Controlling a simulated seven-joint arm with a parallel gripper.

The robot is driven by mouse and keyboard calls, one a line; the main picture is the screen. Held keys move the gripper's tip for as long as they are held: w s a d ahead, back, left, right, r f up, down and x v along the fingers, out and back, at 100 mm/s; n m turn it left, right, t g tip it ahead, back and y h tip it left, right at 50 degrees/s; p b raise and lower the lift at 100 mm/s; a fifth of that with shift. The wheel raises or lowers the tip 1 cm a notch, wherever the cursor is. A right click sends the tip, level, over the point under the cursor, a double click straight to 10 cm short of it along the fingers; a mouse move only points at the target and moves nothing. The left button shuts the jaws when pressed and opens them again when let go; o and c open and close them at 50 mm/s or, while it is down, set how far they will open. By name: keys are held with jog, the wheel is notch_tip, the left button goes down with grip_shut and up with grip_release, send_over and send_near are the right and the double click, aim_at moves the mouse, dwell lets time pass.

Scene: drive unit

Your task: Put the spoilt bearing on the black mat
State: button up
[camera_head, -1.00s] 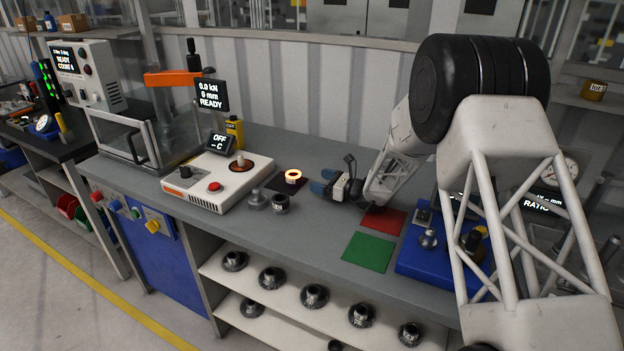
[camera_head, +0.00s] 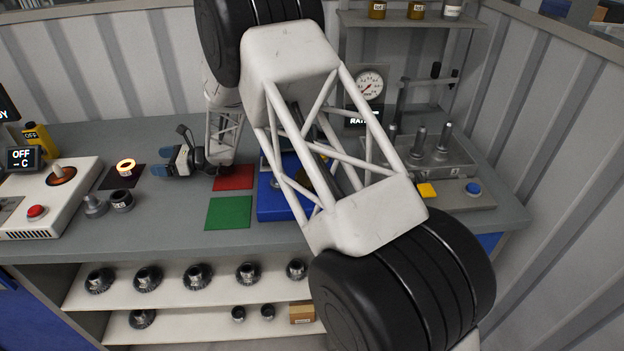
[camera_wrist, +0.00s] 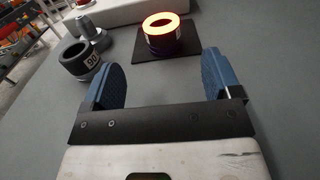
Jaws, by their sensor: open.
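A bearing ring (camera_head: 125,167) glows orange-yellow on top and sits flat on the black mat (camera_head: 110,184). In the wrist view the glowing ring (camera_wrist: 166,45) stands on the mat (camera_wrist: 187,56), near its middle, with a dark lower side. My gripper (camera_head: 163,161) is just right of the mat, low over the bench, its blue fingers pointing toward the ring. In the wrist view my gripper (camera_wrist: 163,64) is open and empty, with bare grey bench between the fingers. The ring is beyond the fingertips and apart from them.
A dark labelled ring (camera_head: 122,201) and a silver knobbed part (camera_head: 95,206) stand in front of the mat. A white heater unit (camera_head: 55,190) is to the left. Red (camera_head: 233,178) and green (camera_head: 228,213) mats lie right of my gripper. Several bearings line the shelf (camera_head: 220,283) below.

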jog(key=shift+s+d+r, duration=0.25)
jog(key=shift+d+r, duration=0.15)
jog(key=shift+r, duration=0.1)
jog(key=s+d+r+n+g+h, duration=0.1)
jog(key=s+d+r+n+h, duration=0.2)
jog(key=s+d+r, duration=0.45)
jog(key=s+d+r+n+h, duration=0.2)
jog(key=s+d+r+n, duration=0.25)
jog(key=d, duration=0.55)
jog(key=s+d+r+n+g+h, duration=0.1)
jog(key=s+d+r+n+h, duration=0.2)
jog(key=s+d+r, duration=0.5)
jog(key=s+d+n+t+h, duration=0.4)
jog(key=s+d+n+h, duration=0.3)
jog(key=s+d, duration=2.1)
jog(key=d+h, duration=0.2)
jog(key=h, duration=0.1)
jog(key=shift+d+f+t, duration=0.25)
jog(key=shift+d+t, duration=0.05)
